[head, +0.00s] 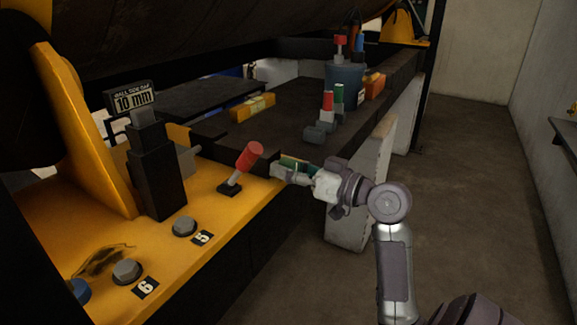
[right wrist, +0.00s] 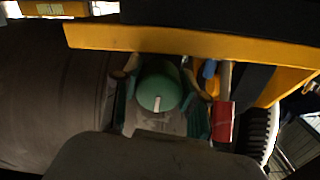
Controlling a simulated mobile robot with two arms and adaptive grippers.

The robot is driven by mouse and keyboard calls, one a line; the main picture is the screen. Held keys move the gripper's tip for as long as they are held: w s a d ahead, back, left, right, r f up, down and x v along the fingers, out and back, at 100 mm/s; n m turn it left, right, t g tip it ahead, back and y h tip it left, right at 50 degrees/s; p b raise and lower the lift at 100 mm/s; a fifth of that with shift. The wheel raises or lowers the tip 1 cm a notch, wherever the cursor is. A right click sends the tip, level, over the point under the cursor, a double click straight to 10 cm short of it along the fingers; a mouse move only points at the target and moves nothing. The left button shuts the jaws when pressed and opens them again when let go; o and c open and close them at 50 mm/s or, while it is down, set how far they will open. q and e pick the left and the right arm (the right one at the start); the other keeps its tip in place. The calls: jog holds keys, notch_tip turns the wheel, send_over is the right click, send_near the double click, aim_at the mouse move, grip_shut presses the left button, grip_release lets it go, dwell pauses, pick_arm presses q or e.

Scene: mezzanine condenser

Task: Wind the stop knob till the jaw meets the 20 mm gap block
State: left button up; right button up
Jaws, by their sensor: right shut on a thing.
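My right gripper (head: 288,168) reaches in from the right to the corner of the yellow frame in the head view. In the right wrist view, its fingers (right wrist: 160,95) stand on both sides of a round green knob (right wrist: 150,92) with a white index mark, and are shut on it. I take this knob for the stop knob; in the head view the gripper mostly hides it. I cannot make out the jaw or the 20 mm gap block for certain. My left gripper is not in view.
A red-handled lever (head: 248,157) stands on the yellow frame (head: 205,212), close left of the gripper. Bolts (head: 184,226) with labels 5 and 6 are nearer. Farther back are a yellow level-like block (head: 253,107), red and green handles and a blue-grey bucket (head: 344,83). The floor at right is clear.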

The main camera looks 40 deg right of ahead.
jog(key=o, duration=1.1)
jog(key=shift+o, duration=0.2)
jog(key=shift+s, duration=0.1)
jog(key=v, duration=1.1)
jog(key=shift+s, duration=0.4)
jog(key=shift+d, duration=0.15)
